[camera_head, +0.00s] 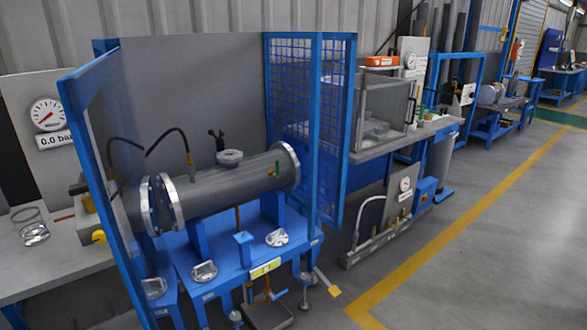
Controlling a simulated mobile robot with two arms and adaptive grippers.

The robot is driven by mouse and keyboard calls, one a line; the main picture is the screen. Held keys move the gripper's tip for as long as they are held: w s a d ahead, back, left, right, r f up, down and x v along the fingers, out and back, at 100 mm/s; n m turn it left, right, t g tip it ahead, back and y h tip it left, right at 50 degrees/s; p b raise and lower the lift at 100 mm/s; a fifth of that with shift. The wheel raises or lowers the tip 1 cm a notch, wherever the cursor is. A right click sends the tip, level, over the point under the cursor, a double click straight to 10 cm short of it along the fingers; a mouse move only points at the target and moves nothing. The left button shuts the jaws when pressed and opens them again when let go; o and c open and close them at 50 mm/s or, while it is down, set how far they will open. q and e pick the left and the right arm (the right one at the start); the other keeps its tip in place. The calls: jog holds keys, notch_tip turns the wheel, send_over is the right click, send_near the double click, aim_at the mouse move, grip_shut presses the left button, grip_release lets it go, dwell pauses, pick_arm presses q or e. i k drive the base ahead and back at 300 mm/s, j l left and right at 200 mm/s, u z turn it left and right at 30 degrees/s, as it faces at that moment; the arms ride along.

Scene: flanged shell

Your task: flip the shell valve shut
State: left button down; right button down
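The flanged shell (235,187) is a grey horizontal cylinder with bright flange rings at both ends. It lies on a blue stand (240,262) inside a blue-framed enclosure. A small green-handled valve (276,171) shows on the shell's side near its right flange. Its handle looks roughly upright, but it is too small to tell for sure whether it is open or shut. A brass fitting (189,158) with a black hose stands on top of the shell, left of a grey top flange (230,157). Neither of my grippers is in view.
A blue mesh panel (292,90) stands right of the shell, and a blue-framed panel (100,150) stands at its left. A gauge (47,114) above a "0.0 bar" sign is at far left. Pedals and a yellow-tipped lever (328,282) stick out low in front.

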aim_at(276, 175)
jog(key=i+l, duration=0.35)
jog(key=i+l+u, duration=0.1)
jog(key=i+l, duration=0.25)
jog(key=l, duration=0.2)
jog(key=i+l, duration=0.3)
jog(key=l, duration=0.15)
jog(key=u, duration=0.05)
